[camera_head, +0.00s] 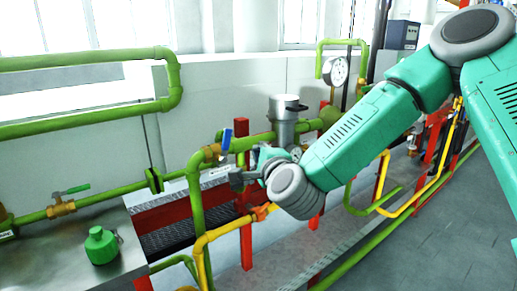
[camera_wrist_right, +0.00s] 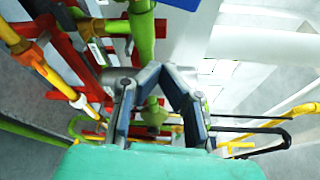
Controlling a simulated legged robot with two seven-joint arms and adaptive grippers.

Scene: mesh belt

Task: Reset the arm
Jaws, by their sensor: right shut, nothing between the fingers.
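My right arm (camera_head: 365,130) comes in from the upper right of the head view and reaches down to the middle. Its gripper (camera_head: 238,180) is near the green pipes, in front of the mesh belt's right end; whether it touches a pipe cannot be told. In the right wrist view the gripper's fingers (camera_wrist_right: 158,72) come together at the tips, shut with nothing between them. My left gripper is in neither view.
A dark mesh belt (camera_head: 180,236) in a red frame lies left of the gripper. A green canister (camera_head: 101,246) stands on a metal table (camera_head: 60,262). Green pipes (camera_head: 197,215) and a yellow pipe (camera_head: 225,231) crowd the gripper. Grey floor (camera_head: 440,240) is open at lower right.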

